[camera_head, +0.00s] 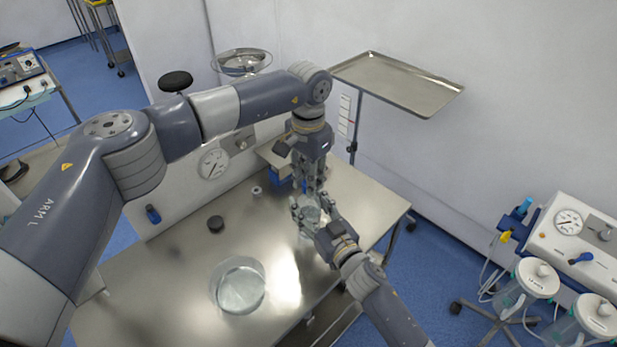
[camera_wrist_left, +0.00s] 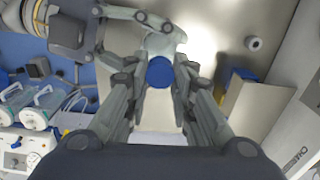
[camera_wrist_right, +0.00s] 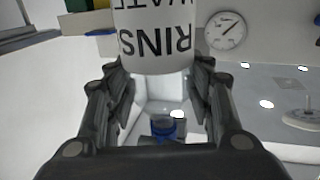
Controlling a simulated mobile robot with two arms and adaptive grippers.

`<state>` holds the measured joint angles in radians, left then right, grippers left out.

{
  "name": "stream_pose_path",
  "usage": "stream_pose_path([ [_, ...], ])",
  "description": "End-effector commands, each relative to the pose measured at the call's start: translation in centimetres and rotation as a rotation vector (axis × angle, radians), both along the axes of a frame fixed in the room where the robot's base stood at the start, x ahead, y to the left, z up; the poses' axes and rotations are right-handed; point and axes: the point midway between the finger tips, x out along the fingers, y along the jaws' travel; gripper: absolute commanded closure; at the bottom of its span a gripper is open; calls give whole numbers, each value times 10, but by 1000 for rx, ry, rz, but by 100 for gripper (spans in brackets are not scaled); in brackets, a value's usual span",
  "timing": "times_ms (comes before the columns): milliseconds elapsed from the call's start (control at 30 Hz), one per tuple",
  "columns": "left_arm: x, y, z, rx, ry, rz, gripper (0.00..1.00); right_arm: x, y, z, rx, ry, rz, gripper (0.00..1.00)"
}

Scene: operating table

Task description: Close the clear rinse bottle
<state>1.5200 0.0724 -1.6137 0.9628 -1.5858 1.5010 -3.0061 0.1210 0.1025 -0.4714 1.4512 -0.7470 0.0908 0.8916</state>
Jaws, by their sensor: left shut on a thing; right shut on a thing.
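The clear rinse bottle (camera_head: 310,214) stands upright near the table's right side, mostly hidden by my grippers. In the right wrist view its white label (camera_wrist_right: 157,40) reads "RINSE WATER" upside down. My right gripper (camera_wrist_right: 160,95) is shut around the bottle's clear upper part. The blue cap (camera_wrist_left: 160,72) is between the fingers of my left gripper (camera_wrist_left: 160,85), which is shut on it from above. In the right wrist view the cap (camera_wrist_right: 163,127) lines up with the bottle's mouth. I cannot tell whether it is fully seated.
A clear bowl (camera_head: 240,287) and a black round object (camera_head: 216,223) sit on the steel table (camera_head: 165,280). A small white ring (camera_head: 256,190) lies farther back. A raised steel tray (camera_head: 400,83) stands behind. A suction cart (camera_head: 565,245) is at right.

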Motion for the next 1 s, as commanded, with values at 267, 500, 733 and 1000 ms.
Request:
stream_pose_path([
  [267, 1, 1, 1, 2, -3, -4, 84, 0, 0, -1, -1, 2, -1, 100],
  [500, 1, 1, 0, 1, -2, -3, 57, 0, 0, -1, -1, 2, -1, 100],
  [733, 1, 0, 2, 0, -1, -3, 57, 0, 0, -1, -1, 2, -1, 100],
  [1000, 1, 0, 33, 1, -4, -3, 57, 0, 0, -1, -1, 2, -1, 100],
])
